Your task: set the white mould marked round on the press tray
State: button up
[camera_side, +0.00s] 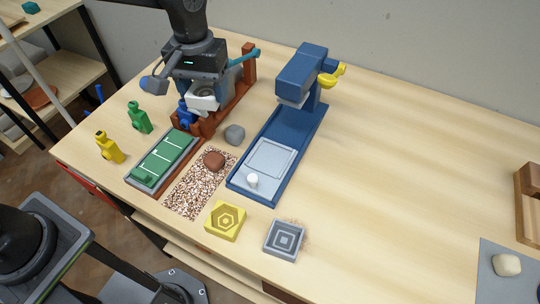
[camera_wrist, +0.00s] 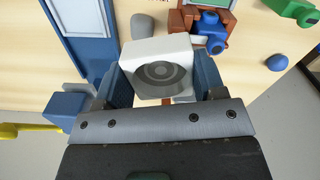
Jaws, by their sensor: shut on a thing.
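The white mould, marked with grey concentric rings, is between the two blue finger pads of my gripper (camera_wrist: 163,82). In the wrist view the mould (camera_wrist: 158,48) shows its ringed face, slightly tilted. In the side view the mould (camera_side: 203,103) is partly hidden by my gripper (camera_side: 205,95), which is at the reddish-brown rack (camera_side: 215,118). I cannot tell whether the mould touches the rack. The blue press (camera_side: 305,75) stands to the right, with a pale grey-blue tray (camera_side: 272,157) on its long base. A small white cylinder (camera_side: 252,180) stands at the tray's near end.
A yellow hexagon-marked mould (camera_side: 225,221) and a grey square-marked mould (camera_side: 284,239) lie nearer the front. A brown lump (camera_side: 214,161) sits on a speckled mat (camera_side: 190,195). A grey stone (camera_side: 234,134), green board (camera_side: 165,157), and green (camera_side: 139,118) and yellow (camera_side: 109,148) objects are nearby. The table's right is largely clear.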

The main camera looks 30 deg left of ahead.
jog(key=w+d+m, duration=0.1)
jog(key=d+m, duration=0.1)
jog(key=shift+w+f+m, duration=0.1)
jog(key=shift+w+m, duration=0.3)
send_over(269, 160)
notch_tip(269, 160, down, 7)
jog(key=shift+f, duration=1.95)
jog(key=shift+f, duration=0.1)
jog(key=o, duration=0.9)
jog(key=shift+o, duration=0.2)
notch_tip(269, 160, up, 12)
